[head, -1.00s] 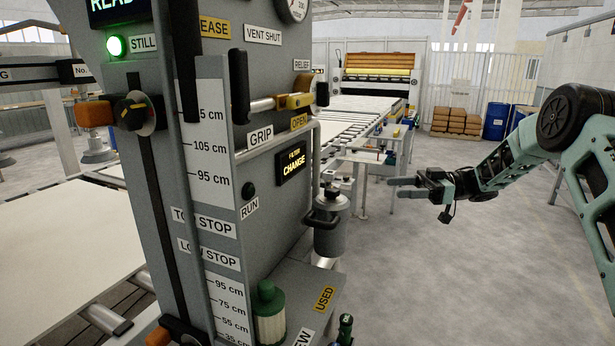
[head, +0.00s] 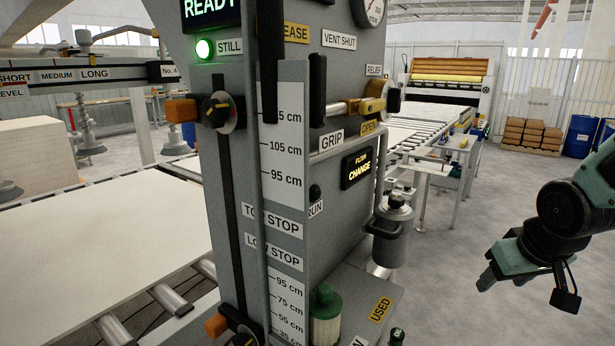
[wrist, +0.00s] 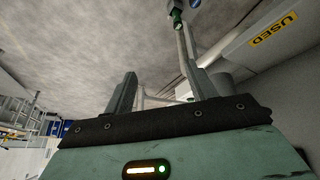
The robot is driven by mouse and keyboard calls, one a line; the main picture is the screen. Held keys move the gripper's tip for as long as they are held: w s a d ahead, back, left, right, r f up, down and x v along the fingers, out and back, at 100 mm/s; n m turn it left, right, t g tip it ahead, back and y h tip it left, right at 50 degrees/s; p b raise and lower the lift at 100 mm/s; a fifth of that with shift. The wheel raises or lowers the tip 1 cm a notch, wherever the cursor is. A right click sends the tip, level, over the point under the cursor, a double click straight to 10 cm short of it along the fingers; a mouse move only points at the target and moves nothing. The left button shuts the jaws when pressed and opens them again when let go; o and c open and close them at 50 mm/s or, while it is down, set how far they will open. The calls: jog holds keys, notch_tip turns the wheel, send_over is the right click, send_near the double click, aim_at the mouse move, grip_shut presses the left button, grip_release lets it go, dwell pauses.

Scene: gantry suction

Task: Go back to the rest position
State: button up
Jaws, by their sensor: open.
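My gripper (head: 487,281) is at the right of the head view, over the grey floor and to the right of the control column. It is apart from the column and holds nothing that I can see. In the wrist view my gripper (wrist: 157,85) shows two separate fingers with an empty gap and floor behind them. The grey control column (head: 225,150) stands in the middle of the head view with a lit green lamp (head: 205,48) and a "READY" display.
A filter canister (head: 391,235) hangs on the column's right side. Below it, a shelf with a "USED" label (head: 380,309) carries a green-capped filter (head: 325,310). A roller conveyor with a white board (head: 100,235) lies at left. The floor (head: 450,240) between column and arm is clear.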

jog(key=s+a+f+g, duration=0.2)
jog(key=s+a+g, duration=0.1)
jog(key=s, duration=0.6)
jog(key=s+a+r+n+g, duration=0.1)
jog(key=s+a+n, duration=0.2)
jog(key=s+a, duration=0.3)
jog(key=s+a+r+n+g+y, duration=0.1)
jog(key=s+a+n, duration=0.3)
jog(key=a, duration=0.7)
jog(key=shift+s+r, duration=0.3)
jog(key=shift+s, duration=0.8)
jog(key=shift+a, duration=0.1)
